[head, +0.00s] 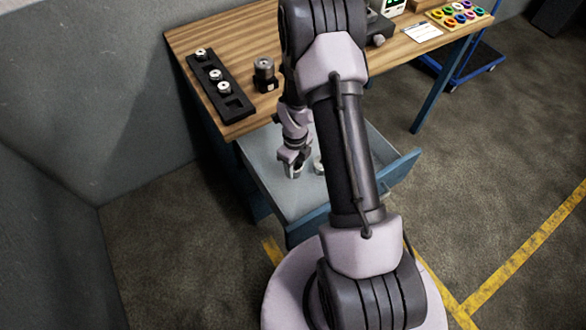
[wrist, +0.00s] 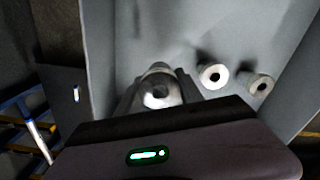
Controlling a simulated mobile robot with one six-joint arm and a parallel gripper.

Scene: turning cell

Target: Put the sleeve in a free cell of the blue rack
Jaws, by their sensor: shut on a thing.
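My gripper (head: 292,166) is down inside an open drawer below the wooden table. In the wrist view its two fingers are shut on a silver sleeve (wrist: 158,92), with the hole in its end showing. Two more silver sleeves, (wrist: 213,75) and (wrist: 255,84), stand in the drawer to its right, apart from it. A long dark rack (head: 220,88) lies on the table at the left; it looks black, and no clearly blue rack shows. Several silver pieces sit in it, and its near-end cell (head: 234,103) looks empty.
The grey drawer (head: 268,180) has raised walls around my gripper. On the table, a dark cylindrical fixture (head: 264,75) stands right of the rack. A tray of coloured rings (head: 458,14) and a white card (head: 422,32) lie at the far right. My arm hides the table's middle.

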